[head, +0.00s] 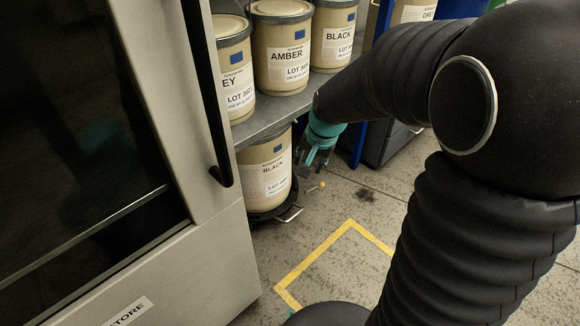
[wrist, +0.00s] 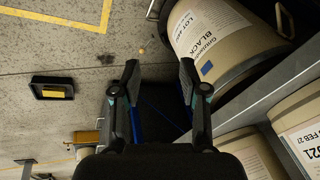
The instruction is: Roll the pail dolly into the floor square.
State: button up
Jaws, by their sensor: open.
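The pail dolly (head: 262,215) is a low black base on the floor under the shelf, with a metal handle loop (head: 291,214) at its front right. A tan pail labelled BLACK (head: 264,178) stands upright on it; the pail also fills the upper right of the wrist view (wrist: 215,38). The floor square (head: 305,263) is a yellow tape outline in front, to the right of the cabinet; my arm hides part of it. My gripper (head: 312,168) is open just right of the pail. In the wrist view, nothing is between its fingers (wrist: 158,80).
A grey shelf (head: 262,124) above the dolly carries several pails, one labelled AMBER (head: 283,45). A pale cabinet (head: 200,265) with a dark door stands at the left. A small yellowish object (head: 322,185) lies on the floor near my gripper. The floor between dolly and square looks clear.

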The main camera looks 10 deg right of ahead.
jog(key=w+f+m+g+b, duration=0.1)
jog(key=w+f, duration=0.2)
jog(key=f, duration=0.4)
jog(key=w+f+m+b, duration=0.1)
jog(key=w+f+m, duration=0.1)
jog(key=w+f, duration=0.35)
jog(key=m, duration=0.2)
send_over(292, 217)
jog(key=s+d, duration=0.1)
jog(key=s, duration=0.1)
notch_tip(292, 217, down, 15)
jog(key=shift+d+g+b, duration=0.15)
jog(key=shift+g+b, duration=0.2)
jog(key=shift+g, duration=0.05)
jog(key=shift+f, duration=0.2)
jog(key=f+b, duration=0.1)
jog(key=f, duration=0.3)
jog(key=w+a+f+b, duration=0.1)
jog(key=f, duration=0.4)
jog(key=w+f+b, duration=0.1)
jog(key=f, duration=0.3)
jog(key=shift+a+f, duration=0.15)
jog(key=shift+a, duration=0.1)
grip_shut()
